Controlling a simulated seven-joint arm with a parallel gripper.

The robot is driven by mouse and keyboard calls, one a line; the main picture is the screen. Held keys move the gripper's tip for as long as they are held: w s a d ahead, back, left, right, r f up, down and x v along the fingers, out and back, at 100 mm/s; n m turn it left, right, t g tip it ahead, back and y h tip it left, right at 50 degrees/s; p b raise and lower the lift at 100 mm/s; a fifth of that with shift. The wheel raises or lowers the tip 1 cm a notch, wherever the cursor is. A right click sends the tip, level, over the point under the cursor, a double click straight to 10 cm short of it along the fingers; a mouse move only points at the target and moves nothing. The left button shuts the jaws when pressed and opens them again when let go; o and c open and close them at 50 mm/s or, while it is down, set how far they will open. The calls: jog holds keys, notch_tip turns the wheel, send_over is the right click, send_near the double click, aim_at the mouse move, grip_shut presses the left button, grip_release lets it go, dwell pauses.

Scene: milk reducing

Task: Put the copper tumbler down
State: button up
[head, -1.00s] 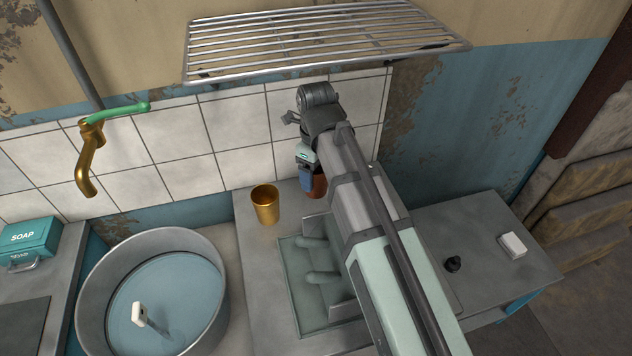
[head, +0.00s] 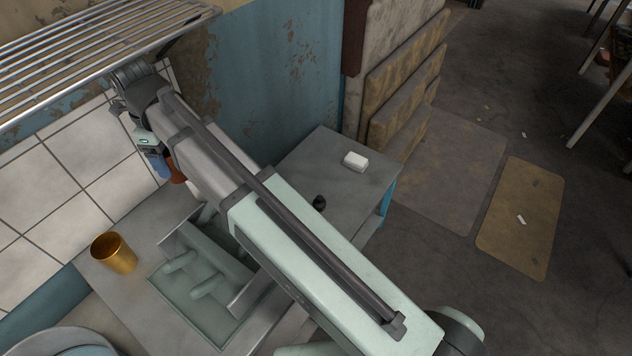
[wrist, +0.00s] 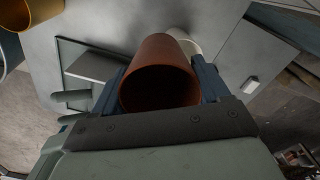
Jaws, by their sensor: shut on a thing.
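The copper tumbler (wrist: 160,72) is reddish brown and fills the middle of the wrist view, its open mouth toward the camera. My gripper (wrist: 160,84) is shut on it, with a dark blue finger on each side. In the head view, only a sliver of the copper tumbler (head: 177,172) shows beside my gripper (head: 165,163), close to the tiled wall; my arm hides the rest. I cannot tell whether its base touches the grey counter (head: 150,215).
A gold tumbler (head: 114,253) stands on the counter to the left. A pale round thing (wrist: 186,42) shows behind the copper tumbler. A wire shelf (head: 90,60) hangs above. A white block (head: 355,161) lies at the right.

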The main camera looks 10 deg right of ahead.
jog(key=w+d+m, duration=0.4)
jog(key=d+m, duration=0.1)
jog(key=d, duration=0.5)
jog(key=w+d+f, duration=1.5)
jog(key=w+d+f+m, duration=0.1)
jog(key=w+d+f, duration=0.2)
jog(key=d+f, duration=0.55)
jog(key=w+d+f, duration=0.3)
jog(key=d+f, duration=0.5)
jog(key=d, duration=0.1)
jog(key=f, duration=0.9)
jog(key=shift+s+f, duration=0.1)
jog(key=shift+s, duration=0.15)
jog(key=shift+f, duration=0.15)
jog(key=o, duration=1.1)
notch_tip(320, 180, up, 12)
jog(key=shift+r, duration=0.2)
